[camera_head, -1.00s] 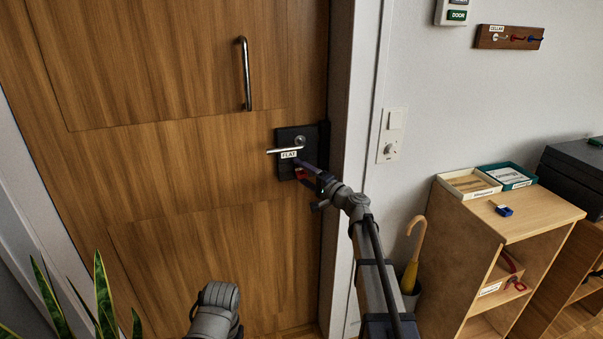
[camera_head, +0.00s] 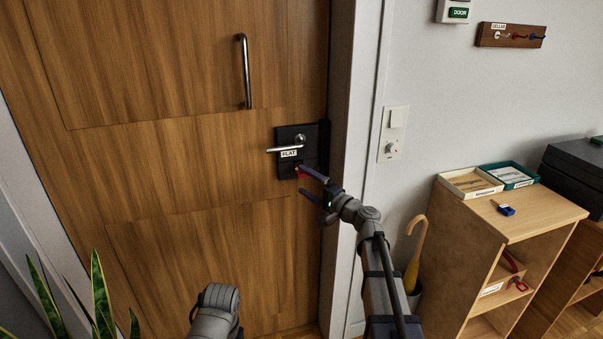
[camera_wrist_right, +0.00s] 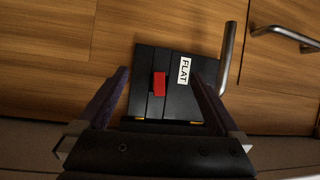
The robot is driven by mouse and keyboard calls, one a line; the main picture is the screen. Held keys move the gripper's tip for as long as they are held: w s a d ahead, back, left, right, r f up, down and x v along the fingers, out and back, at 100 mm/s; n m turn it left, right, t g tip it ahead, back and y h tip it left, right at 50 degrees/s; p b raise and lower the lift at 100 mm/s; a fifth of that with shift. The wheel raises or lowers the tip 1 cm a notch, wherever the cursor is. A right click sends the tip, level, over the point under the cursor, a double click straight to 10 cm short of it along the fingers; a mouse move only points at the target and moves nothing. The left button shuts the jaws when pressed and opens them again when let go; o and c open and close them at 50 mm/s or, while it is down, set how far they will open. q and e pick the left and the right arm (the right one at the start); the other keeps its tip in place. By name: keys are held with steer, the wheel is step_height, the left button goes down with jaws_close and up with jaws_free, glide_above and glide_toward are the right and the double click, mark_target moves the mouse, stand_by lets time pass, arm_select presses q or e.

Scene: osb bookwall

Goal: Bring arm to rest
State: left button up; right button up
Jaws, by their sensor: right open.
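A wooden door carries a black lock plate (camera_head: 287,160) labelled FLAT, with a metal lever handle (camera_head: 284,149). A small red piece, seemingly a key's head (camera_wrist_right: 159,84), sticks out of the plate below the handle. My right gripper (camera_head: 304,181) is open and empty, just in front of and below the plate. In the right wrist view its fingers (camera_wrist_right: 160,75) stand wide apart on either side of the red piece, with clear gaps. Only a grey link of my left arm shows at the bottom of the head view; its gripper is out of view.
A wooden shelf unit (camera_head: 523,212) stands at right, with trays and a blue key (camera_head: 503,209) on top. A yellow umbrella (camera_head: 414,262) stands beside it. A key rack (camera_head: 510,36) hangs on the wall. A plant (camera_head: 90,300) is at lower left.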

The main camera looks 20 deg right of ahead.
steer(key=shift+s, duration=0.45)
steer(key=s+a+f+n+g+h, duration=0.1)
steer(key=s+a+f+n+g, duration=0.75)
steer(key=s+a+f, duration=0.55)
steer(key=s+d+f+n+g+h, duration=0.1)
steer(key=s+d+f+g+h, duration=0.3)
steer(key=s, duration=0.3)
steer(key=s+d+f+n+g+h, duration=0.1)
steer(key=s+d+f+g+h, duration=0.25)
steer(key=s+f, duration=0.25)
steer(key=s+a+r+n+p, duration=0.1)
steer(key=s+a+r+p, duration=0.1)
steer(key=r+p, duration=0.5)
steer(key=s+a+r+n+h+p, duration=0.1)
steer(key=s+a+r+p, duration=0.1)
steer(key=a+r+p, duration=0.3)
steer(key=s+a+r+n+h+p, duration=0.1)
steer(key=s+a+r+p, duration=0.1)
steer(key=r+p, duration=0.6)
steer(key=shift+s+a+r+n+p, duration=0.3)
steer(key=shift+s+a+n, duration=0.1)
steer(key=shift+a, duration=0.3)
